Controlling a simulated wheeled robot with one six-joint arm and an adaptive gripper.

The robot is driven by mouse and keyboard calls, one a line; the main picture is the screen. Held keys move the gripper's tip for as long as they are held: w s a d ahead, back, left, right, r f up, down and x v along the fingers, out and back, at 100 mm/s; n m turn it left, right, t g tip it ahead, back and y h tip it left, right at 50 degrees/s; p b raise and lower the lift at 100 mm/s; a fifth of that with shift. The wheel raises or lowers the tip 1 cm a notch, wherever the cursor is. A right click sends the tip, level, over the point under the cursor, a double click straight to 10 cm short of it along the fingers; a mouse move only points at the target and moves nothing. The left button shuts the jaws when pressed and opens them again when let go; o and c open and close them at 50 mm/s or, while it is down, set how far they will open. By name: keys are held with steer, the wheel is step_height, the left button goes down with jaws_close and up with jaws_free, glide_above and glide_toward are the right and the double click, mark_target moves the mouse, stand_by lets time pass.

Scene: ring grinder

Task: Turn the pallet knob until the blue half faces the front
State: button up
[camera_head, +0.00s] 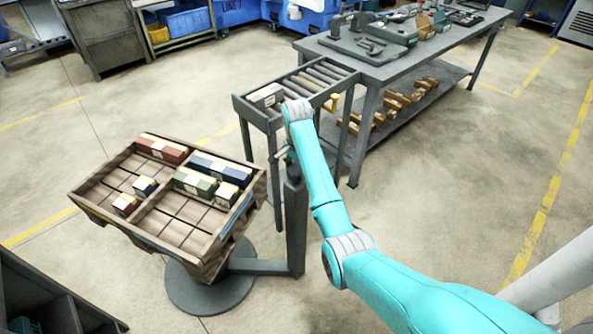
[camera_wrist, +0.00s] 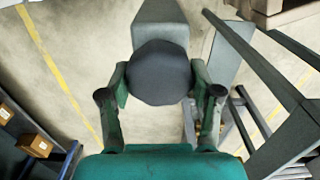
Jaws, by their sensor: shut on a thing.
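The wooden pallet (camera_head: 178,242) sits turned at an angle on a round grey base, with a divider between two gridded halves. The left half holds red boxes (camera_head: 162,148), a small dark-blue-sided box (camera_head: 145,186) and a small red box (camera_head: 125,204). The right half holds dark blue boxes (camera_head: 220,168) and green boxes (camera_head: 195,181). A blue strip (camera_head: 236,214) shows on the pallet's right side. My gripper (camera_wrist: 160,84) is shut on the dark grey knob (camera_wrist: 160,62), one finger on each side.
A workbench (camera_head: 400,68) with tools is at the back right. A dark shelf (camera_head: 40,290) is at lower left. Open floor lies at right.

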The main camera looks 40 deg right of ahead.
steer(key=m, duration=0.4)
steer(key=shift+m, duration=0.3)
steer(key=m, duration=0.4)
steer(key=shift+m, duration=0.3)
steer(key=o, duration=1.1)
steer(key=shift+o, duration=0.2)
